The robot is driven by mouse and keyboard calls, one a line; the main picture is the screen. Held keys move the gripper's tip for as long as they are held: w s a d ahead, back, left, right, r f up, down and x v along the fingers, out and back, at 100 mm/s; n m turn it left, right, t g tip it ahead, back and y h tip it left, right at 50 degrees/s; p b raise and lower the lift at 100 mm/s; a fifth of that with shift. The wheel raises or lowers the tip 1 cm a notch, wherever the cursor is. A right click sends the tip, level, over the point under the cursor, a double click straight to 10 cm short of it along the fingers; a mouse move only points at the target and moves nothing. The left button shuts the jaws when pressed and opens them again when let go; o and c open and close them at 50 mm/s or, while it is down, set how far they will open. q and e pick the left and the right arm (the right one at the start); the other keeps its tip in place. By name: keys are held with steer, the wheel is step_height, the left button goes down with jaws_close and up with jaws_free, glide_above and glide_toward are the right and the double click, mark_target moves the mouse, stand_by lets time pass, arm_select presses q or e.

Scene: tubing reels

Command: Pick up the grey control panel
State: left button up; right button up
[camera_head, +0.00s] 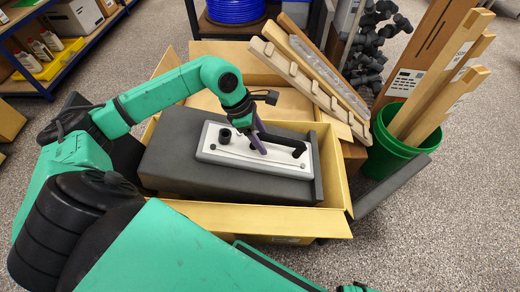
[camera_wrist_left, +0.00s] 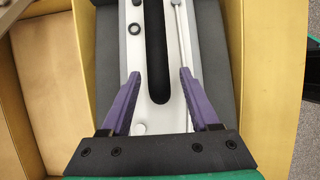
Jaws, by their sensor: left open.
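A black bar-shaped handle (camera_head: 285,142) and a black round knob (camera_head: 225,136) sit on the plate. In the left wrist view the black handle (camera_wrist_left: 157,50) runs up the middle of the plate. My left gripper (camera_head: 258,150) is above the plate, open and empty. Its purple fingers (camera_wrist_left: 161,72) lie one on each side of the handle in that view; I cannot tell whether they touch it. My right gripper is not in view.
The cardboard box (camera_head: 250,219) has raised walls around the panel. A green bucket (camera_head: 385,148) with wooden posts stands at the right. Slatted wood pieces (camera_head: 310,87) lean behind the box. A blue shelf (camera_head: 60,72) is at the upper left. Speckled floor is open at the right.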

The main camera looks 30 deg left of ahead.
arm_select(q)
steer(key=shift+x, duration=1.1)
jaws_close()
steer(key=shift+w+r, duration=0.1)
steer(key=shift+r, duration=0.1)
